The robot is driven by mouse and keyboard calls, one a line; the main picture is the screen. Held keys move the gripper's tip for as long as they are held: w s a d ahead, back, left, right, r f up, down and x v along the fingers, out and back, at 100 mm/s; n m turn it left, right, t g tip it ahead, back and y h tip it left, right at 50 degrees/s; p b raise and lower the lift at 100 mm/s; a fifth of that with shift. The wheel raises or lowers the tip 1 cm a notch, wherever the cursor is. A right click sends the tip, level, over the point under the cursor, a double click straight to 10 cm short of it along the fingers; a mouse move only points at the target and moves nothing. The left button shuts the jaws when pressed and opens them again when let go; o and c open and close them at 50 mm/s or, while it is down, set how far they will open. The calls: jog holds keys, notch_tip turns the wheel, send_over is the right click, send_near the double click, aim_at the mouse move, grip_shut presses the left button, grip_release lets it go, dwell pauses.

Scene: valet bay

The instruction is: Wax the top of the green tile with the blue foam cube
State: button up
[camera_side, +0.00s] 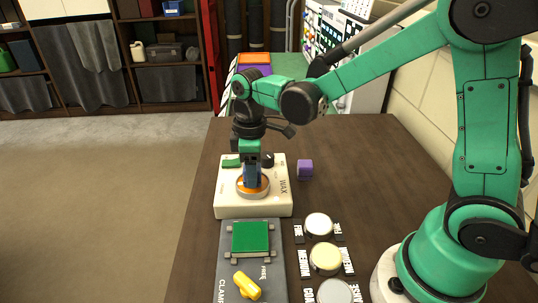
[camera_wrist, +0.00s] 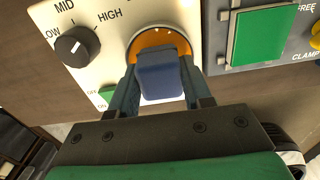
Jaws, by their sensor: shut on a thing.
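My gripper (camera_side: 252,168) points down and is shut on the blue foam cube (camera_wrist: 162,82), one finger on each side of it in the wrist view. The cube is at the round orange-rimmed well (camera_wrist: 157,38) of the cream WAX box (camera_side: 228,206). Its lower end is hidden, so I cannot tell how deep it sits. The green tile (camera_side: 250,237) lies flat between small corner holders on the grey clamp plate (camera_side: 232,277), in front of the box. It also shows at the upper right of the wrist view (camera_wrist: 262,36).
A yellow clamp lever (camera_side: 246,286) sits on the plate's near part. A purple cube (camera_side: 305,168) stands right of the box. Several round pale pots (camera_side: 325,258) line the plate's right side. A dial (camera_wrist: 72,44) and green switch (camera_side: 231,162) are on the box.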

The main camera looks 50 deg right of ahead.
jog(key=shift+r, duration=3.5)
